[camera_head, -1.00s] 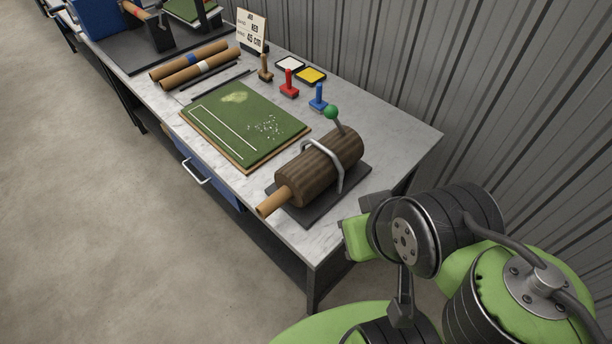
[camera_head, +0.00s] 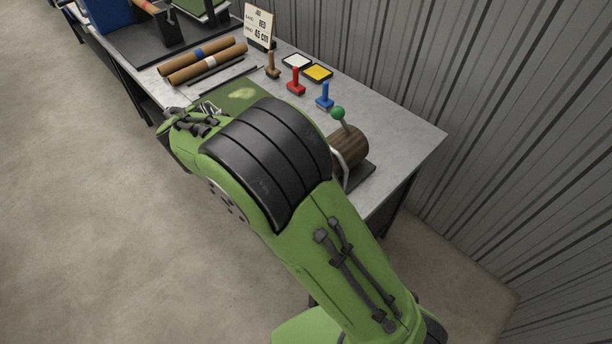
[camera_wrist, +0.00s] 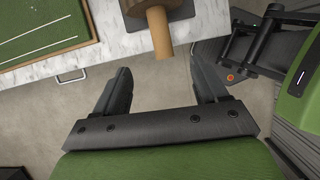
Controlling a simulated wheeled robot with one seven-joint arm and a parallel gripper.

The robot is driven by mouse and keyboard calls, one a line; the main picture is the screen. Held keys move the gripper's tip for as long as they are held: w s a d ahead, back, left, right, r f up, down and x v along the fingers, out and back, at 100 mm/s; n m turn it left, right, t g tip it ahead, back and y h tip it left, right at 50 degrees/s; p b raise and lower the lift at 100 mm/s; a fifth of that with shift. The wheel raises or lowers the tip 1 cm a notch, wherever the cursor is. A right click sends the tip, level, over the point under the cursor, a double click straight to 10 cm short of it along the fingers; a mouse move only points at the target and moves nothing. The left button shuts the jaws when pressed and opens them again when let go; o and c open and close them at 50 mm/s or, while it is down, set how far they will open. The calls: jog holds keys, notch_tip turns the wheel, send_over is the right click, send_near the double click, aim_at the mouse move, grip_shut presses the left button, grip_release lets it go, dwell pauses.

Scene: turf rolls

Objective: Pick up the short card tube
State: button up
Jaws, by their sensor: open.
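A plain brown card tube (camera_wrist: 160,33) sticks out of the dark roll past the bench's front edge in the wrist view. I take it for the short card tube; my arm hides it in the head view. My gripper (camera_wrist: 160,64) is open and empty, its two dark fingers pointing at the bench. The tube's free end lies in line with the gap between the fingertips; I cannot tell how far beyond them. The dark brown roll (camera_head: 350,147) sits on a dark base under a metal hoop, partly hidden by my arm.
Two longer card tubes (camera_head: 207,60) with blue and white bands lie further back. A turf board (camera_wrist: 40,30) is left of the roll. Red (camera_head: 296,82) and blue (camera_head: 325,96) stamps, ink pads (camera_head: 318,73) and a sign (camera_head: 258,25) stand behind. A corrugated wall borders the right.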

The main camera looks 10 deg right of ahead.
jog(key=shift+n, duration=0.3)
jog(key=b+x, duration=0.1)
jog(key=x, duration=0.9)
jog(key=shift+f+b, duration=0.2)
jog(key=shift+b, duration=0.15)
jog(key=x, duration=0.6)
jog(key=shift+w+d+r, duration=0.1)
jog(key=shift+w+d, duration=0.1)
jog(key=shift+r, duration=0.1)
jog(key=shift+c, duration=0.4)
jog(key=c, duration=1.1)
jog(key=shift+r, duration=0.1)
jog(key=shift+s+a, duration=0.1)
